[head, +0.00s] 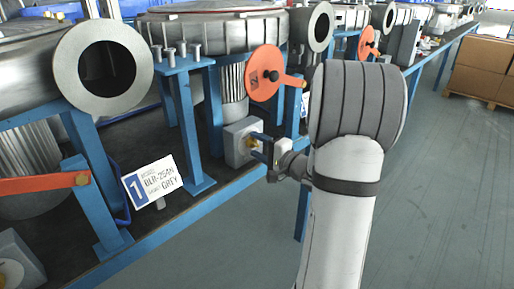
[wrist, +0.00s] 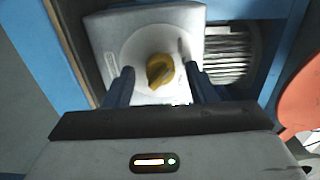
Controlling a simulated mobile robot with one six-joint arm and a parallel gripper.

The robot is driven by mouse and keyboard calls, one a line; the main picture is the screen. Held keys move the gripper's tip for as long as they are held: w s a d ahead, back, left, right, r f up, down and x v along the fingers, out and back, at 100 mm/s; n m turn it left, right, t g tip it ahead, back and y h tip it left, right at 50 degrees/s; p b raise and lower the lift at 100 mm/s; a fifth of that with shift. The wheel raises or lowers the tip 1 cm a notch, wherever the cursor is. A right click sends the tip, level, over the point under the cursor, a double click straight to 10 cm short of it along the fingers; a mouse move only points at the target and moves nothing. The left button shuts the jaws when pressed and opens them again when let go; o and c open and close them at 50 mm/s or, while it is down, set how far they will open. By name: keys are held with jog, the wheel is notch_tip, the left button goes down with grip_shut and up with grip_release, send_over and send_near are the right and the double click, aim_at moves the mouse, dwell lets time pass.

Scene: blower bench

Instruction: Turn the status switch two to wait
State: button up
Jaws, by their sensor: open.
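My gripper (head: 262,150) is in front of the switch, partly hidden by my arm in the head view. In the wrist view the two dark fingers of my gripper (wrist: 158,88) are open, one on each side of the knob, with visible gaps. I cannot tell how deep they reach.
An orange disc with a lever (head: 264,72) is above the switch; its edge shows at right in the wrist view. A blue bench leg (head: 190,125) and a sign marked 1 (head: 152,184) are to the left. Boxes (head: 485,68) stand far right. The floor (head: 440,190) is clear.

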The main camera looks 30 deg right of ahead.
jog(key=c, duration=0.9)
jog(key=shift+a, duration=0.35)
jog(key=shift+c, duration=0.3)
jog(key=shift+d, duration=0.25)
jog(key=shift+m, duration=0.4)
jog(key=shift+d+m+b, duration=0.1)
jog(key=shift+m+b, duration=0.2)
jog(key=shift+m, duration=0.4)
jog(key=m, duration=0.4)
jog(key=shift+f+m+p, duration=0.1)
jog(key=shift+m+p, duration=0.2)
jog(key=shift+m, duration=1.2)
